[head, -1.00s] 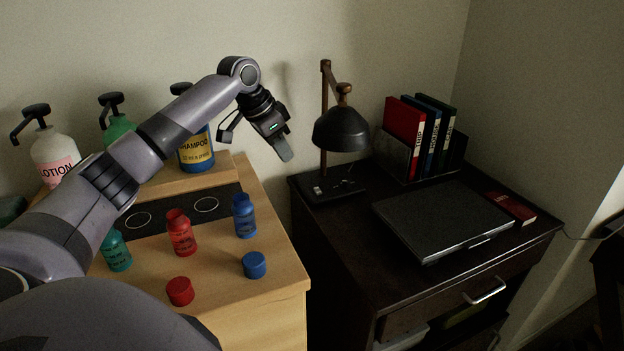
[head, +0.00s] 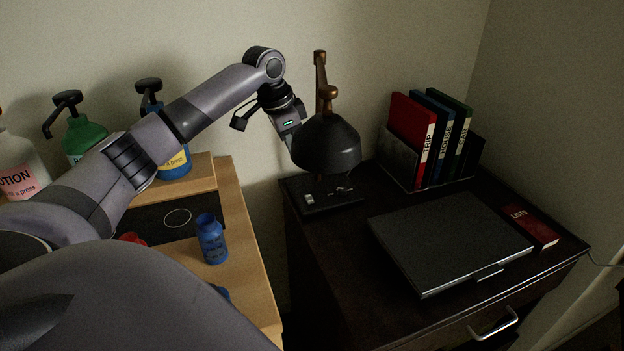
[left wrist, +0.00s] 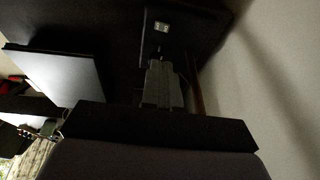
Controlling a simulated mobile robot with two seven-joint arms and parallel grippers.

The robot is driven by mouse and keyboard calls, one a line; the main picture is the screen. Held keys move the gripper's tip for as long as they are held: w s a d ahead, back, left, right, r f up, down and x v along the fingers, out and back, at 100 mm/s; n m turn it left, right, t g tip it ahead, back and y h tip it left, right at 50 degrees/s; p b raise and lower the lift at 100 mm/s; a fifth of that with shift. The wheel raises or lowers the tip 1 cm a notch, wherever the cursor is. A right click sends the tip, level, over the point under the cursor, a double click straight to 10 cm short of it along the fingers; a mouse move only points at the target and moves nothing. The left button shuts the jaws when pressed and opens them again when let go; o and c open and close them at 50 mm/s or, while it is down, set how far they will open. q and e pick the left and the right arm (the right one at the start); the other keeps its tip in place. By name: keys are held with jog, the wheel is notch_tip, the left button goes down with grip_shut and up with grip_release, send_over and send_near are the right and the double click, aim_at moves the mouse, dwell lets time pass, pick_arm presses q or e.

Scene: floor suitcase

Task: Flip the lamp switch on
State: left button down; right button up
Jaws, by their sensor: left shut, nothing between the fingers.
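The desk lamp (head: 326,146) has a dark shade on a brown wooden arm and stands on the dark cabinet. I see no light from it. Its flat black base (head: 340,204) lies below the shade, with a small pale switch (head: 309,199) at its left part. In the left wrist view the switch (left wrist: 161,27) shows on the base, ahead of the fingertips. My left gripper (left wrist: 162,66) is shut and empty, pointing at the base. In the head view its fingers go behind the shade's left edge, so the tips are hidden there. My right gripper is out of view.
A closed laptop (head: 449,241) lies right of the lamp, with a red book (head: 531,225) beside it. Upright books (head: 430,138) stand behind. Pump bottles (head: 82,137) and a blue bottle (head: 211,239) are on the wooden unit at left. The wall is close behind the lamp.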

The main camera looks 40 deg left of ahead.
pick_arm(q)
jog(key=shift+w+a, duration=0.1)
jog(key=shift+w, duration=0.15)
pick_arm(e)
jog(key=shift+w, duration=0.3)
pick_arm(q)
send_over(309, 196)
jog(key=s, duration=0.1)
notch_tip(309, 196, down, 12)
jog(key=shift+s+r+b, duration=0.1)
jog(key=shift+b, duration=0.35)
jog(key=shift+f, duration=0.8)
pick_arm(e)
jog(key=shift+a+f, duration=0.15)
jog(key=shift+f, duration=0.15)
